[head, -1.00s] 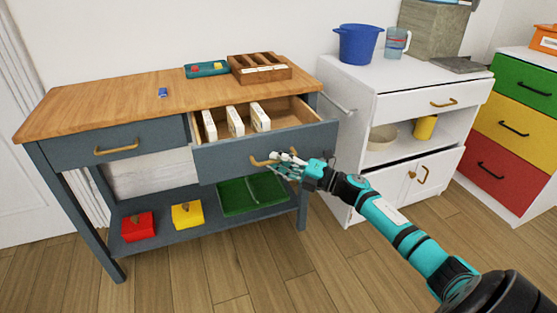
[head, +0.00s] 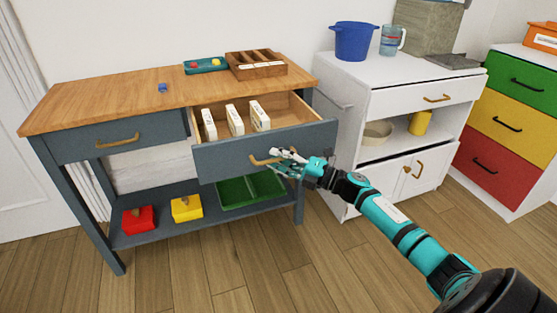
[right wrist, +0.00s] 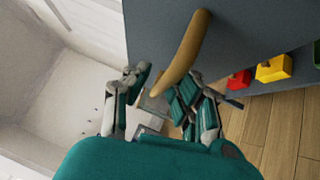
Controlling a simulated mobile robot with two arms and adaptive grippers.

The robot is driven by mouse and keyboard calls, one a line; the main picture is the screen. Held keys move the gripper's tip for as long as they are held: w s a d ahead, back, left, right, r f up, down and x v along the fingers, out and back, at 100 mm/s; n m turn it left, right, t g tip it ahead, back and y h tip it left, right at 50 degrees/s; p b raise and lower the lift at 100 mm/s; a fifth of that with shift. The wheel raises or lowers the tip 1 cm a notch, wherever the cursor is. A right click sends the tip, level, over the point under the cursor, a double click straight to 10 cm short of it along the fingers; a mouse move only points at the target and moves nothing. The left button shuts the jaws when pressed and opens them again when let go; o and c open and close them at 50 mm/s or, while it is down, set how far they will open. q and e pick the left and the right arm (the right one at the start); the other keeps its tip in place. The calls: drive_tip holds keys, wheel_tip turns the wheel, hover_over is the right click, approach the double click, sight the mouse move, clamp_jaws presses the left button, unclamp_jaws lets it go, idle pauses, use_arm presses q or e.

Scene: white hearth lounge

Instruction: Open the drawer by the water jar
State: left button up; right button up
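The blue-grey drawer (head: 225,162) at the right of the wood-topped table stands open, with several white boxes (head: 236,119) in it. My right gripper (head: 283,160) is at its brass handle (head: 257,161). In the right wrist view the handle (right wrist: 184,52) passes between the two fingers (right wrist: 162,92), which look closed around it. A clear bluish jug (head: 392,40), perhaps the water jar, stands on the white cabinet to the right. That cabinet's top drawer (head: 405,101) is shut. My left gripper is not in view.
The white cabinet (head: 355,80) stands close to the right of the open drawer and carries a blue pot (head: 353,41). Red (head: 138,220) and yellow (head: 187,208) boxes and a green tray (head: 238,205) sit on the low shelf. The floor (head: 280,275) in front is clear.

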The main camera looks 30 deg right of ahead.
drive_tip(key=shift+o, duration=0.7)
drive_tip(key=shift+f, duration=0.15)
drive_tip(key=shift+s+d+f, duration=0.1)
drive_tip(key=shift+s+d, duration=0.05)
drive_tip(key=shift+s, duration=0.1)
drive_tip(key=v, duration=1.1)
drive_tip(key=shift+s, duration=0.2)
